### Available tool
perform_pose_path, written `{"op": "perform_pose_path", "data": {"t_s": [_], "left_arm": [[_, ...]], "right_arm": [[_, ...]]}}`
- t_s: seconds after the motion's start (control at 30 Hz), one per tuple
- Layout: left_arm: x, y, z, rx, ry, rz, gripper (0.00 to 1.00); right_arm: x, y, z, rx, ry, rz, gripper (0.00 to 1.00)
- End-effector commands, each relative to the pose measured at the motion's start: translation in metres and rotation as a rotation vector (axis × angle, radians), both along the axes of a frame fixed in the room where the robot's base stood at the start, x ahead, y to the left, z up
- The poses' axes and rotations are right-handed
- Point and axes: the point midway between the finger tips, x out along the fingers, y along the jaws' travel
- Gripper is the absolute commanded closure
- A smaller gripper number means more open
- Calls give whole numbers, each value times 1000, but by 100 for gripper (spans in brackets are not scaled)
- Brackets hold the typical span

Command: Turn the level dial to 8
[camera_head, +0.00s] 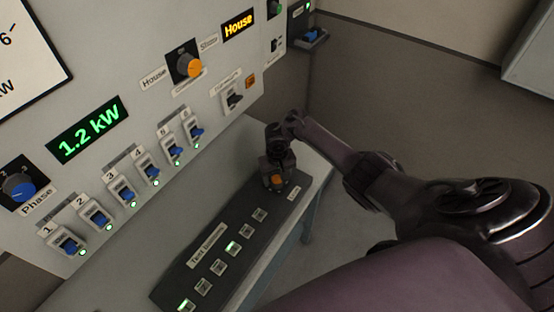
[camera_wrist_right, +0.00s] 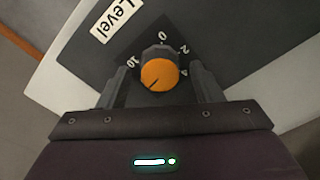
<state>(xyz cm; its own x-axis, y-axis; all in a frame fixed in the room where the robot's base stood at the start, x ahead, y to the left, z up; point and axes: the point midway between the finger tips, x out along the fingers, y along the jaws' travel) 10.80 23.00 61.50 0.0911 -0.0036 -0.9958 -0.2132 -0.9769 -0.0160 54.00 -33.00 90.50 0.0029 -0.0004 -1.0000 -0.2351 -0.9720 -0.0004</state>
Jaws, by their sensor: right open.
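The level dial (camera_head: 277,181) is an orange-capped knob at the far end of a dark sloping console (camera_head: 212,235). In the right wrist view the dial (camera_wrist_right: 159,74) sits with a "Level" label (camera_wrist_right: 116,19) beside it. The numbers 10, 0, 2 and part of a 4 show around it. A dark line on its cap points to the lower left; the number there is hidden by my gripper. My right gripper (camera_wrist_right: 161,86) is open, with one finger on each side of the dial. I cannot tell whether they touch it. My left gripper is out of view.
The console also carries several square buttons (camera_head: 232,247), some lit green.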

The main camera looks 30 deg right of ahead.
Motion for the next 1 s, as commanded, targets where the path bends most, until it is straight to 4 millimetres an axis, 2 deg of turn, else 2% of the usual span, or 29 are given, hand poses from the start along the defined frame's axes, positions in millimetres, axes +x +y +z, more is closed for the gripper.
{"op": "perform_pose_path", "data": {"t_s": [0.17, 0.27, 0.37, 0.5, 0.6, 1.0], "left_arm": [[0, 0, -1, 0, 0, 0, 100], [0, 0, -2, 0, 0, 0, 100], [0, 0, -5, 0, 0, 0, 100], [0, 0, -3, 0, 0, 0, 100], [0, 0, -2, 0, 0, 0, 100], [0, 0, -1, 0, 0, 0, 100]], "right_arm": [[0, 0, 2, 1, 1, 0, 41], [0, 1, 10, 3, -1, 1, 41], [0, 0, 25, 1, -2, 2, 41], [1, 0, 55, 0, -3, 2, 41], [4, -1, 63, -5, -13, 7, 41], [0, 0, 78, -1, -2, 2, 41]]}}
